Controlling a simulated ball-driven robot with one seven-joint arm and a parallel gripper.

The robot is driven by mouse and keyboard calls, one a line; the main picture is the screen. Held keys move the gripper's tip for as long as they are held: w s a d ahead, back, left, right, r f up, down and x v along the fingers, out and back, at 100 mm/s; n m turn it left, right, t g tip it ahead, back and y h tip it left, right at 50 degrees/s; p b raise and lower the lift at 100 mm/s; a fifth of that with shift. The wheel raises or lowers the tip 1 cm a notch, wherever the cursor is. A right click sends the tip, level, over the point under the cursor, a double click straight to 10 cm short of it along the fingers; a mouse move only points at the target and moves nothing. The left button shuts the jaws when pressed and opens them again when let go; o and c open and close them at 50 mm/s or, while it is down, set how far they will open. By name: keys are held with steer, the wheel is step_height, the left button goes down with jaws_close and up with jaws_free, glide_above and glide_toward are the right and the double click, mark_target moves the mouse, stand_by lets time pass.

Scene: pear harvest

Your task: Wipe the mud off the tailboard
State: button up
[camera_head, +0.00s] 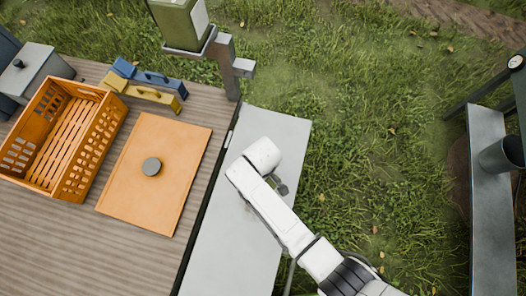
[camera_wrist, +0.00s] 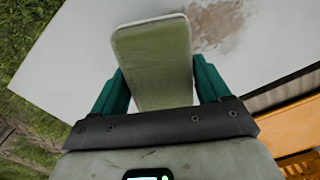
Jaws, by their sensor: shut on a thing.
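The tailboard (camera_head: 225,240) is a flat pale grey panel beside the wooden truck bed in the head view. It also fills much of the wrist view (camera_wrist: 70,50). A brown mud smear (camera_wrist: 217,24) lies on it, just past the upper right of a green pad (camera_wrist: 155,50) in the wrist view. My gripper (camera_wrist: 157,82) has its teal fingers shut on the pad's sides. Whether the pad touches the tailboard is unclear.
On the wooden bed (camera_head: 100,245) are an orange crate (camera_head: 55,185), an orange board (camera_head: 180,180) with a dark round knob, and blue (camera_head: 155,78) and yellow (camera_head: 155,97) tools. A grey post (camera_head: 226,65) stands at the tailboard's far end. Grass is open to the right, before a grey bench (camera_head: 490,220).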

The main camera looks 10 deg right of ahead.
steer(key=shift+r+p, duration=1.45)
steer(key=shift+r, duration=0.55)
steer(key=shift+a, duration=0.15)
